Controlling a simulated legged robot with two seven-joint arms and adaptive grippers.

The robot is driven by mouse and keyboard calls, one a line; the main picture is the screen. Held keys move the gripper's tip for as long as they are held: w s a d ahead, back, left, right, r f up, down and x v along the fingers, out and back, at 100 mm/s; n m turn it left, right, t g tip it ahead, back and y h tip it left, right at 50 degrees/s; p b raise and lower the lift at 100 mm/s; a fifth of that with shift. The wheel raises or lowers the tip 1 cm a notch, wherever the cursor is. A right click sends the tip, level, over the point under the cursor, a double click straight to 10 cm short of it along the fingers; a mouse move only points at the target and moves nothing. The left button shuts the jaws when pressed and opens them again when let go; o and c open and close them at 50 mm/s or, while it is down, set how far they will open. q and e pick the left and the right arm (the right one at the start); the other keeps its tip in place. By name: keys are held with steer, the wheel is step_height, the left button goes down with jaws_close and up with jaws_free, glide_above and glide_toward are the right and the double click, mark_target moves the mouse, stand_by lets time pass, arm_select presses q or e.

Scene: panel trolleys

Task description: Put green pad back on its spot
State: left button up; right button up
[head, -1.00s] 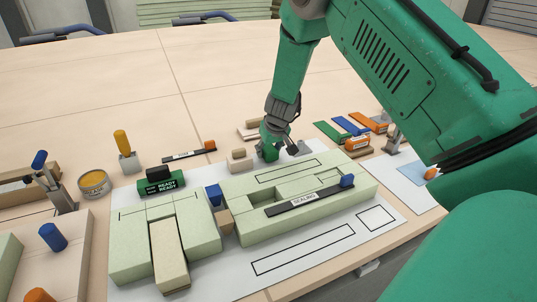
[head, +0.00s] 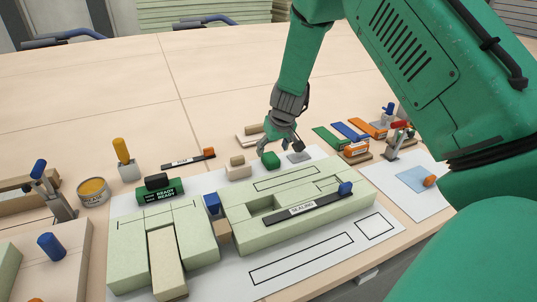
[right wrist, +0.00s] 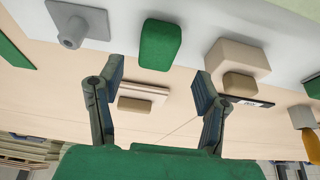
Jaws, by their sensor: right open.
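The green pad (head: 270,160) is a small rounded block at the far edge of the white sheet, between a tan block and a grey plate. It also shows in the right wrist view (right wrist: 160,45), beyond and between my spread fingers. My right gripper (head: 284,147) is open and empty, just above and behind the pad, apart from it. Its two fingers (right wrist: 159,86) stand wide in the right wrist view with nothing between them. My left gripper is not in view. I cannot tell any marking under the pad.
The tan block (head: 238,170) stands left of the pad and the grey knobbed plate (head: 299,157) right of it. Pale green panel blocks (head: 255,236) with a black sealing bar (head: 303,209) lie in front. Coloured strips (head: 350,131) lie to the right.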

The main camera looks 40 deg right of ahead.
steer(key=v, duration=0.6)
steer(key=shift+p, duration=0.45)
steer(key=shift+d, duration=0.15)
